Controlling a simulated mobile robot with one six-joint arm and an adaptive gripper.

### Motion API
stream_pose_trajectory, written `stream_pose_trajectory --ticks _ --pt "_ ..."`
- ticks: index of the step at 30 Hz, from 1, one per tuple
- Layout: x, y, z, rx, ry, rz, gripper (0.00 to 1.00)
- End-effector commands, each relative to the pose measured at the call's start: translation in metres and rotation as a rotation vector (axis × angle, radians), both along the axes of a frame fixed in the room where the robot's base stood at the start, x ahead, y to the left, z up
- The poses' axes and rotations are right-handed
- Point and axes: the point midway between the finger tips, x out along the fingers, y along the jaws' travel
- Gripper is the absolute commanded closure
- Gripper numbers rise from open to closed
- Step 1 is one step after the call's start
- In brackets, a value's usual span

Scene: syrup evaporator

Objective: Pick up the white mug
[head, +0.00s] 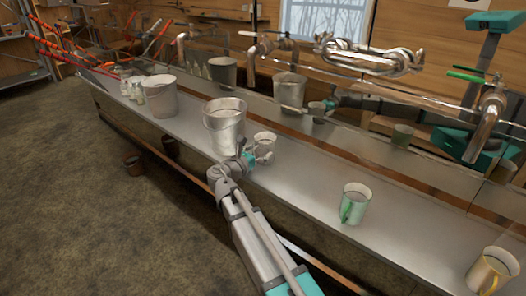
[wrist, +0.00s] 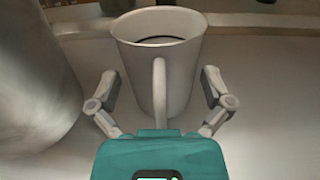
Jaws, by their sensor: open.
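The white mug (head: 265,142) stands upright on the metal counter, just right of a metal bucket. In the wrist view the white mug (wrist: 185,75) is close, with its handle pointing at my gripper and dark inside its rim. My gripper (head: 259,157) is at the near side of the mug in the head view. In the wrist view my gripper (wrist: 160,90) is open, with one finger on each side of the mug's handle side. Gaps show between the fingers and the mug wall, so it is not gripped.
The metal bucket (head: 224,128) stands close at the mug's left. Another bucket (head: 159,98) and small bottles (head: 138,92) are at the left. A shiny back panel reflects things.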

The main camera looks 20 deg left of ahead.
Motion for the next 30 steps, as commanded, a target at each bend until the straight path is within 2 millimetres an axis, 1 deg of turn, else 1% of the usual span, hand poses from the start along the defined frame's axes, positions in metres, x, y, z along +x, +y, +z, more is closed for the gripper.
stream_pose_trajectory --ticks 10,14,15,17,18,20,21,23,30 --pt "0.0001 -0.0004 0.0 0.0 0.0 -0.001 0.0" --pt "0.0002 -0.0006 0.0 0.0 0.0 -0.001 0.24" --pt "0.0002 -0.0006 0.0 0.0 0.0 -0.001 0.32" --pt "0.0002 -0.0007 0.0 0.0 0.0 -0.001 0.43" --pt "0.0002 -0.0008 0.0 0.0 0.0 -0.001 0.5" --pt "0.0003 -0.0009 0.0 0.0 0.0 -0.001 0.61" --pt "0.0003 -0.0009 0.0 0.0 0.0 -0.001 0.69" --pt "0.0004 -0.001 0.0 0.0 0.0 -0.001 0.79" --pt "0.0005 -0.0012 0.0003 0.0 0.0 -0.002 0.8"
